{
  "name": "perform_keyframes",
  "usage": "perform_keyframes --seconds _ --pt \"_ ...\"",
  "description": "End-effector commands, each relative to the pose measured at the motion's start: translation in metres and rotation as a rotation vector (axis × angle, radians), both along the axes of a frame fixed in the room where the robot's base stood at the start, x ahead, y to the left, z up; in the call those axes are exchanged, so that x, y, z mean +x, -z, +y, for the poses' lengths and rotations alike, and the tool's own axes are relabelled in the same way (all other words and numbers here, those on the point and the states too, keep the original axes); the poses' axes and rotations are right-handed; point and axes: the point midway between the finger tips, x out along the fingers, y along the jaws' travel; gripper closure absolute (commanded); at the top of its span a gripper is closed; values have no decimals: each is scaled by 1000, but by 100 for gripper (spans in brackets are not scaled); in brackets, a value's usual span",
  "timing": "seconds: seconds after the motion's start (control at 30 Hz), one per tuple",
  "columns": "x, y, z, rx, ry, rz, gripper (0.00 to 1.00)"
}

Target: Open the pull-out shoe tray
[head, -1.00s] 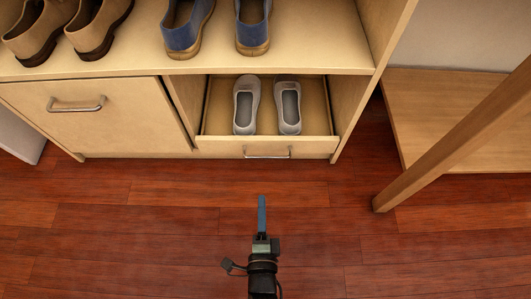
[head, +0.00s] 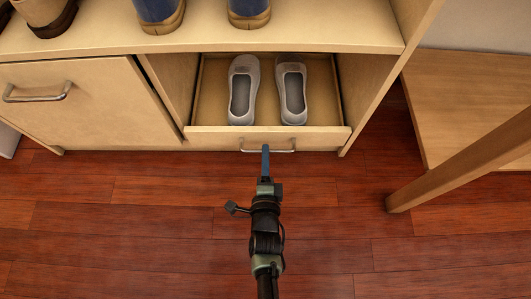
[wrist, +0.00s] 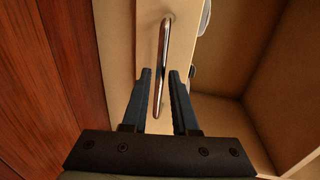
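The pull-out shoe tray (head: 205,133) sits in the lower right opening of the wooden shoe cabinet, with a pair of grey shoes (head: 268,90) in it. Its low front carries a metal bar handle (head: 284,150). My gripper (head: 265,147) reaches the handle in the head view, where the fingers look like one blue-grey bar. In the wrist view my gripper (wrist: 160,72) is open, and the handle (wrist: 163,60) runs lengthwise in the gap between the two fingers. I see no clear contact with either finger.
A closed cabinet door (head: 85,105) with its own handle is left of the tray. Blue shoes (head: 160,14) stand on the shelf above. A wooden leg (head: 440,175) stands on the right. The red wood floor (head: 150,225) before the tray is clear apart from my arm.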

Motion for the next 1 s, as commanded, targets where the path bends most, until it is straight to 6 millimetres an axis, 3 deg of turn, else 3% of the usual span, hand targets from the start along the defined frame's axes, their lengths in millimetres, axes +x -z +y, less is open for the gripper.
perform_keyframes --seconds 0.2,0.53,0.7,1.0 --pt "20 5 0 0 0 -1 73" --pt "22 4 0 -1 0 1 73" --pt "22 4 0 -1 0 0 100" --pt "22 4 0 0 0 0 100"
